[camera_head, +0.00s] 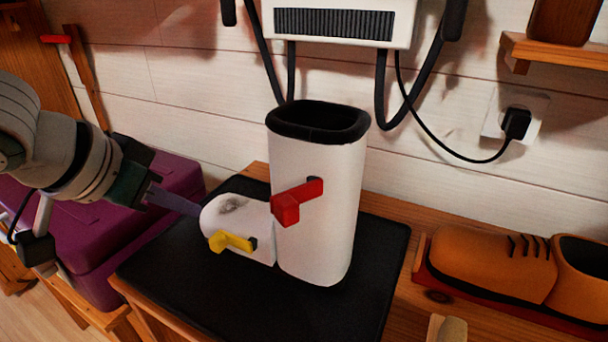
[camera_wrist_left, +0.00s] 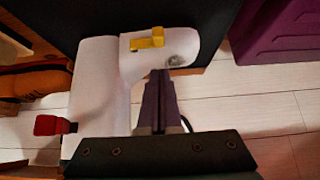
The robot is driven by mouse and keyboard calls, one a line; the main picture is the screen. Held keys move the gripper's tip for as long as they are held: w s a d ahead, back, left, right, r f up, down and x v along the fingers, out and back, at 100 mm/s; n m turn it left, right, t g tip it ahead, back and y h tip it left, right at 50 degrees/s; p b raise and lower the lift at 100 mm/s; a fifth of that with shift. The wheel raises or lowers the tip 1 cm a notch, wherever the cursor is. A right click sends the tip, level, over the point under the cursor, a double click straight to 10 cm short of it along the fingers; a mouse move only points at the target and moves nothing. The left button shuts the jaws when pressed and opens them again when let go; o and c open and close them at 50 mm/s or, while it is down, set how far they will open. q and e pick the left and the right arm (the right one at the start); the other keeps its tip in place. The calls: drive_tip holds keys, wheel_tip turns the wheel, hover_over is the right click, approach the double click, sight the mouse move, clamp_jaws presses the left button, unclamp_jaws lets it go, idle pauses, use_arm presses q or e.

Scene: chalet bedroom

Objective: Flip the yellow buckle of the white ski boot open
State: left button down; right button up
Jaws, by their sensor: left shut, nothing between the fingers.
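The white ski boot (camera_head: 318,210) stands upright on a black mat (camera_head: 290,315), its toe pointing left. The yellow buckle (camera_head: 230,241) is on the side of the toe part; its lever points left from a dark pivot. A red buckle (camera_head: 297,201) sits higher on the shaft. My left gripper (camera_head: 195,209) is shut and empty, its fingertips right by the toe, on the far side from the yellow buckle. In the left wrist view the shut fingers (camera_wrist_left: 160,82) reach the toe's edge below the yellow buckle (camera_wrist_left: 148,41); contact is unclear. My right gripper is not in view.
A purple case (camera_head: 100,220) lies left of the mat, under my left arm. Orange shoes (camera_head: 490,262) sit on the wooden bench at right. A white wall unit (camera_head: 340,22) with black hoses hangs behind the boot. The mat in front of the boot is clear.

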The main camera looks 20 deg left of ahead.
sight(232, 228)
use_arm(q)
drive_tip(key=b+x, duration=0.4)
drive_tip(key=x, duration=0.6)
drive_tip(key=shift+s+d, duration=0.1)
drive_tip(key=shift+s+n, duration=0.15)
drive_tip(key=shift+n, duration=0.15)
